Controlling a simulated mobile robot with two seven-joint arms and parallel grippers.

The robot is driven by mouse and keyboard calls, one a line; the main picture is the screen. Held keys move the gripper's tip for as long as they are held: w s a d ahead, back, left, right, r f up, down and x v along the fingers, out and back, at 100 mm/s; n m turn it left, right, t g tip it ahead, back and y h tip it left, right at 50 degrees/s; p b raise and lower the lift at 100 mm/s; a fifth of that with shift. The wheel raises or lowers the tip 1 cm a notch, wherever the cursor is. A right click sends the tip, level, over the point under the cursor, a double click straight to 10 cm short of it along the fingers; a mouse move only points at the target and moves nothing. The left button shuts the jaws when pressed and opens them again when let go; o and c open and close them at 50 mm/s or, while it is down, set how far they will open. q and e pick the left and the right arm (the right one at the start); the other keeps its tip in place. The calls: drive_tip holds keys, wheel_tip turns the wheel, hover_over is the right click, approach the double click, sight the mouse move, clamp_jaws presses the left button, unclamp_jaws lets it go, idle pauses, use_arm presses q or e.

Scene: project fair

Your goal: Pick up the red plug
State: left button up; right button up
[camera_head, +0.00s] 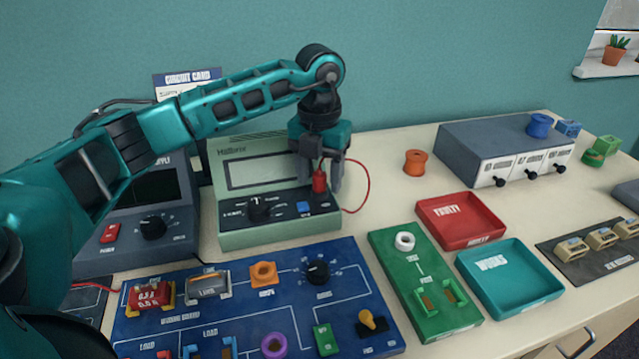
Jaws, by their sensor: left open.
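The red plug (319,182) is at the right part of the pale green multimeter's (262,228) front. A thin red lead (368,184) loops out to the right and comes down beside the meter. My left gripper (321,179) points down from above with its fingers open, one on each side of the plug in this view. I cannot tell whether either finger touches it. The plug's upper end is close under the gripper body. My right gripper is not in view.
A blue circuit board (220,297) lies in front of the meter, with a green test board (408,268) to its right. A red tray (462,222), a teal tray (508,280) and a grey box (480,150) stand farther right. An orange spool (415,163) stands on clear table.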

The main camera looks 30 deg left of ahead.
use_arm(q)
clamp_jaws()
idle(0.4)
drive_tip(key=shift+r, duration=0.1)
